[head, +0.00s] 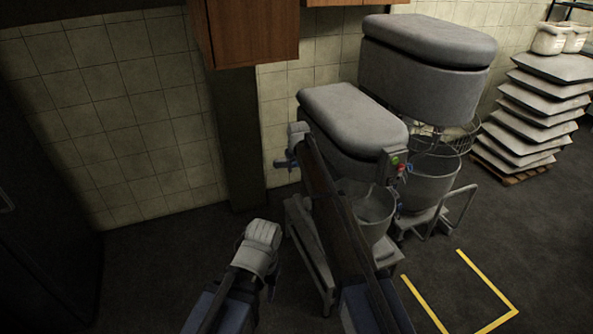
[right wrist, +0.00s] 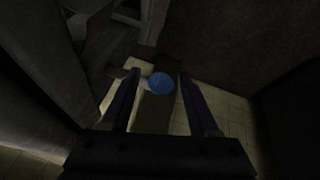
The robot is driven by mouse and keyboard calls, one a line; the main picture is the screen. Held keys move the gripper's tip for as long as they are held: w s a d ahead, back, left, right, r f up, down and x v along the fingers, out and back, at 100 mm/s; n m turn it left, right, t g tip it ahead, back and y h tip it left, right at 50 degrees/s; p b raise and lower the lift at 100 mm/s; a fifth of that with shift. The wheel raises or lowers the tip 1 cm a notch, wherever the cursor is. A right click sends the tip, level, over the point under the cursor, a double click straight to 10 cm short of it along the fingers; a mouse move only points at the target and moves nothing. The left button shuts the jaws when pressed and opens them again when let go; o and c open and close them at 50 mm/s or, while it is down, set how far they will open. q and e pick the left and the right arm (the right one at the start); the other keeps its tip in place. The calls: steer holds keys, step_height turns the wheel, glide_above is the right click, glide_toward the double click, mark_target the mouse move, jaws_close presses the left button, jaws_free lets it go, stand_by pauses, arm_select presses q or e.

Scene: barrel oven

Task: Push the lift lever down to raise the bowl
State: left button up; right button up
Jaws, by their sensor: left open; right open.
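The smaller grey mixer (head: 350,115) stands by the tiled wall, with its metal bowl (head: 372,208) under the head, partly behind my right arm. My right gripper (head: 284,163) is at the mixer's left side. In the right wrist view, the round blue knob of the lift lever (right wrist: 161,83) shows between the two spread fingers of my right gripper (right wrist: 158,74). I cannot tell whether the fingers touch it. The rest of the lever is mostly hidden. My left gripper (head: 268,288) is open and low, left of the mixer, apart from it.
A larger grey mixer (head: 428,75) with its own bowl (head: 430,178) stands behind to the right. Stacked sacks (head: 535,110) are at the far right. Wooden cabinets (head: 250,30) hang above. Yellow lines (head: 490,280) mark the floor. The floor at left is clear.

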steer(key=shift+c, duration=0.2)
jaws_close()
stand_by(0.3)
stand_by(1.0)
